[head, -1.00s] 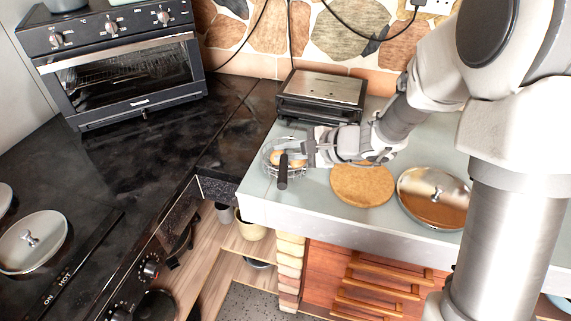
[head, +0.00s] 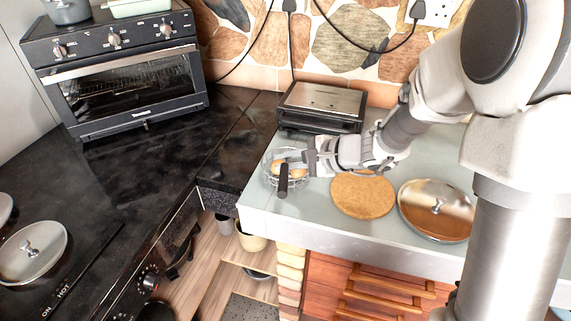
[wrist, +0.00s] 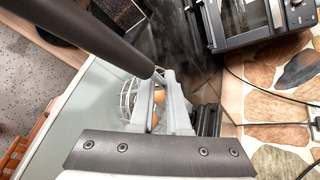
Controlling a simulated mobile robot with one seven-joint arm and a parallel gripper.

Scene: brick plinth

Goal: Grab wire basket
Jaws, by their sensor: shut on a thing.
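The wire basket (head: 268,180) stands at the left end of the pale counter, with round brown items (head: 279,169) inside. Its dark handle (head: 283,182) sticks out toward the front and crosses the upper left of the wrist view (wrist: 85,35). My gripper (head: 301,162) reaches in from the right at the basket's rim. In the wrist view my gripper's fingers (wrist: 163,78) are close together at the basket (wrist: 127,97), shut on it. The fingers hide part of the basket and the exact contact.
A grill press (head: 320,105) stands behind the basket. A round wooden board (head: 362,195) and a shiny lid (head: 436,208) lie to the right. A toaster oven (head: 125,88) stands on the black counter at left. The counter's front edge is close to the basket.

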